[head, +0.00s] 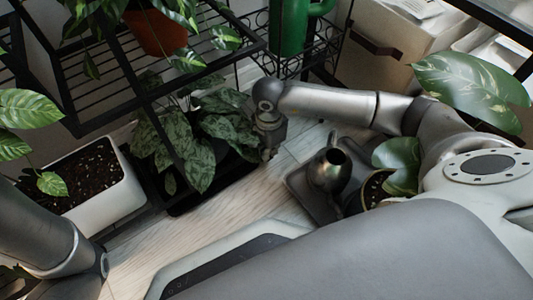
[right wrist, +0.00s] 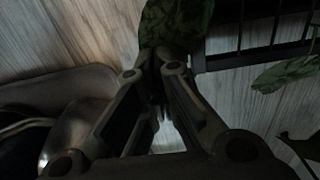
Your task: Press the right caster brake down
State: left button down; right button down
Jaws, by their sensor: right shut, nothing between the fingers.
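My right gripper (head: 268,154) points down at the right edge of the patterned leafy plant (head: 212,130), beside the black metal plant stand (head: 125,62). In the right wrist view its fingers (right wrist: 160,62) come together, shut and empty, with a mottled leaf (right wrist: 178,22) just beyond the tips. The stand's black slatted part (right wrist: 255,55) shows to the right of the fingers there. I cannot make out the right caster or its brake in either view; leaves and my gripper cover that area. Only my left arm shows, at the lower left in the head view; its gripper is out of frame.
A white planter (head: 108,205) with soil is at left. A green can (head: 288,28) stands on the wire shelf. Pale wood floor (head: 205,222) is clear in front.

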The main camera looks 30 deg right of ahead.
jog(key=shift+f, duration=1.15)
notch_tip(320, 180, up, 8)
jog(key=p, duration=0.6)
jog(key=shift+r+p, duration=0.1)
jog(key=shift+p, duration=0.3)
dwell(0.4)
